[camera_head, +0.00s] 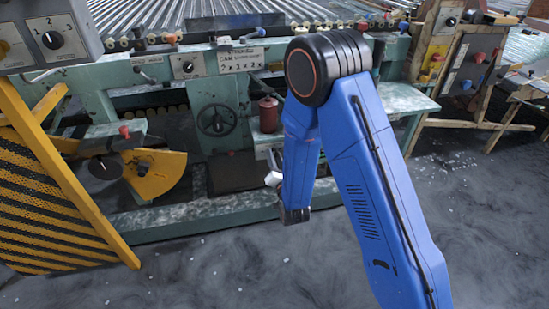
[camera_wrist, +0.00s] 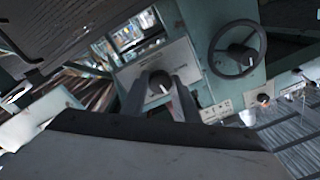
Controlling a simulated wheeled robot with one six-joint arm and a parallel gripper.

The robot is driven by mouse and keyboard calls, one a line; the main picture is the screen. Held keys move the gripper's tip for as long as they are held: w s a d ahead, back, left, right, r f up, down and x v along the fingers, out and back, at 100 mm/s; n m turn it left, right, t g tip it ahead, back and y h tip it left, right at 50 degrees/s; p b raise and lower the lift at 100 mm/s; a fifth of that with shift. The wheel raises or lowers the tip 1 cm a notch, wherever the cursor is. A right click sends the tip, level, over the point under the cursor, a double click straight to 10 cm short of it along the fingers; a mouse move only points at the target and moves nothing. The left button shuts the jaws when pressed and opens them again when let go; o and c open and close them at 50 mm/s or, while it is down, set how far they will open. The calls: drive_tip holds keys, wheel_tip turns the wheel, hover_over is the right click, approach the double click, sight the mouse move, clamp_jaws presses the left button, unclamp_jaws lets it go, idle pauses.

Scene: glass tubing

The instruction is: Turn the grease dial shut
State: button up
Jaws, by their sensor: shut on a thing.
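The grease dial (camera_wrist: 159,80) is a dark round knob with a pale pointer mark, set on a light plate on the green machine. In the wrist view it sits between the two grey fingers of my gripper (camera_wrist: 158,89), which is shut on it. The pointer mark shows between the fingers, but I cannot read any scale around it. In the head view my blue arm reaches down in front of the machine and hides the dial and most of the gripper.
A dark handwheel (camera_head: 215,115) is close by; it also shows in the wrist view (camera_wrist: 237,48). A red canister (camera_head: 268,114) stands beside my arm. Another dial (camera_head: 187,66) is by the CAM sign (camera_head: 240,60). A striped yellow guard (camera_head: 50,200) is at left; the front floor is open.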

drive_tip(key=n, duration=1.3)
drive_tip(key=shift+d+f+g+y, duration=0.1)
drive_tip(key=shift+d+g+y, duration=0.05)
drive_tip(key=shift+g+y, duration=0.2)
drive_tip(key=shift+n, duration=2)
drive_tip(key=o, duration=1.1)
drive_tip(key=shift+c, duration=0.2)
